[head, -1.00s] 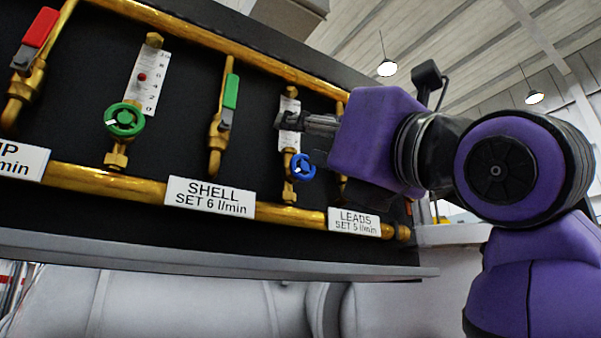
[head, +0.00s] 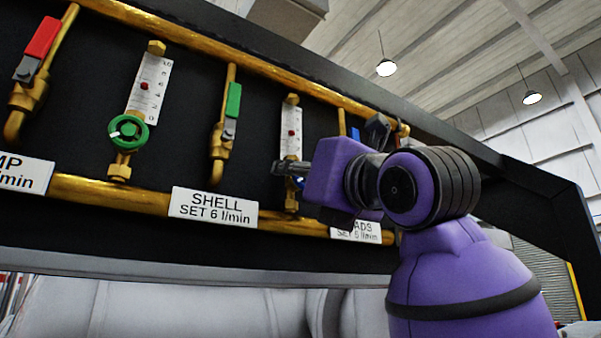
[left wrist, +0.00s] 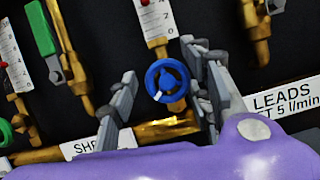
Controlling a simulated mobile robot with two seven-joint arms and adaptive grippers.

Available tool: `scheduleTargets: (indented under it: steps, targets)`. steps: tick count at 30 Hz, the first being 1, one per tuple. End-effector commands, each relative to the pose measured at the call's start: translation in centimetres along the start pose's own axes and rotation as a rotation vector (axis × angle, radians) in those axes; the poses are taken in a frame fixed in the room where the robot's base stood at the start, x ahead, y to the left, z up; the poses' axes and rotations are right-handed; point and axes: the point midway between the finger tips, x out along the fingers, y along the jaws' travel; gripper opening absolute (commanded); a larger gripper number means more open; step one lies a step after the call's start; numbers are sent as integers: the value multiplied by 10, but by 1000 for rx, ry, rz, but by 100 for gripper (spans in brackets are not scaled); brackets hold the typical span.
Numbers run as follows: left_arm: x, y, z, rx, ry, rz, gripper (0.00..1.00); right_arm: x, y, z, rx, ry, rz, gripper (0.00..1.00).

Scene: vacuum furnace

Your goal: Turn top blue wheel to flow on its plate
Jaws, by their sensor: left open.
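The blue wheel (left wrist: 166,81) sits below the white flow scale (left wrist: 155,18) in the left wrist view. My left gripper (left wrist: 160,68) is open, with fingers on both sides of the wheel. I cannot tell whether they touch it. In the head view my left gripper (head: 280,169) is in front of the wheel and hides most of it. The flow scale (head: 291,145) above it shows a red float near its middle. The plate (left wrist: 286,102) reads LEADS, SET 5 l/min; in the head view my arm partly covers the plate (head: 366,234). My right gripper is not in view.
A green wheel (head: 128,132) with its own scale is on the left. A green-handled valve (head: 233,102) and a SHELL plate (head: 214,205) reading SET 6 l/min lie between. A blue-handled valve (head: 355,133) is right of the scale. Brass pipes (head: 110,191) run along the black panel.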

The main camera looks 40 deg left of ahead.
Motion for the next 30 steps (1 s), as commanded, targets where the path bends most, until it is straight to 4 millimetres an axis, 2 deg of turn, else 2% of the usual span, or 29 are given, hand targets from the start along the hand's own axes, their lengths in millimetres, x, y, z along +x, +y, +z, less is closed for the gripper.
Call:
scheduleTargets:
  steps: [4,5,13,22,30]
  targets:
    - [0,-1,-1,1,1,-1,46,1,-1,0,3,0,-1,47]
    - [0,-1,-1,2,1,-1,43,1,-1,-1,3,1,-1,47]
    - [0,0,-1,1,1,1,7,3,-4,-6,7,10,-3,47]
    - [0,1,-1,-36,3,18,6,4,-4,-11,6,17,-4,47]
    - [-1,0,-2,-184,4,80,6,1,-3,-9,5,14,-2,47]
